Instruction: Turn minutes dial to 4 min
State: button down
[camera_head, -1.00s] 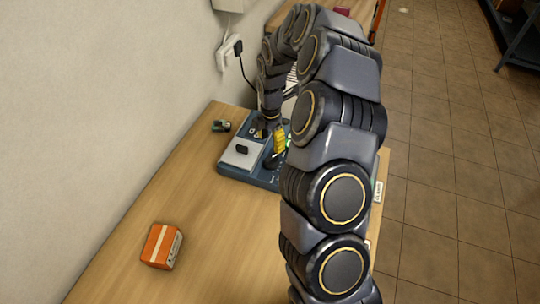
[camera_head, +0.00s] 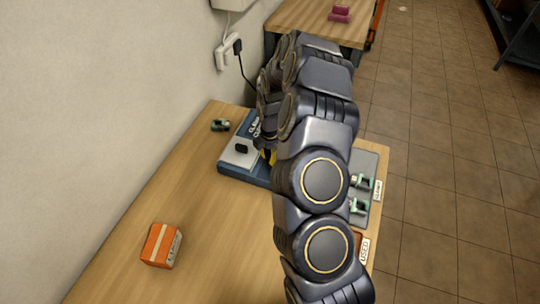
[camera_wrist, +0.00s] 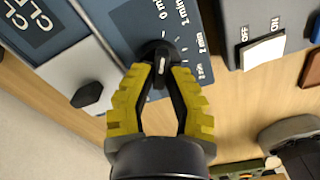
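The minutes dial (camera_wrist: 157,50) is a black knob with a white mark on a blue panel (camera_wrist: 120,20) in the wrist view. Minute labels (camera_wrist: 200,43) run along its right side; some are too small to read surely. My gripper (camera_wrist: 161,73) has yellow fingers, spread on either side of the dial's front part. Contact with the dial is not clear. In the head view the blue device (camera_head: 233,172) stands on the table, and my arm hides the dial and most of my gripper.
A second dark knob (camera_wrist: 87,95) sits on a pale plate to the left. A grey unit with an OFF/ON switch (camera_wrist: 263,52) is at the right. An orange box (camera_head: 161,245) lies on the table (camera_head: 120,270). Green parts (camera_head: 359,206) lie on a grey mat.

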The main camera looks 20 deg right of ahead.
jog(key=shift+f, duration=0.1)
dwell(0.3)
jog(key=m, duration=0.5)
jog(key=shift+w+m, duration=0.1)
jog(key=shift+m, duration=0.2)
jog(key=m, duration=0.6)
jog(key=shift+w, duration=0.1)
jog(key=m, duration=0.5)
jog(key=shift+d+m, duration=0.15)
jog(key=shift+m, duration=0.15)
jog(key=m, duration=0.5)
jog(key=shift+m, duration=0.4)
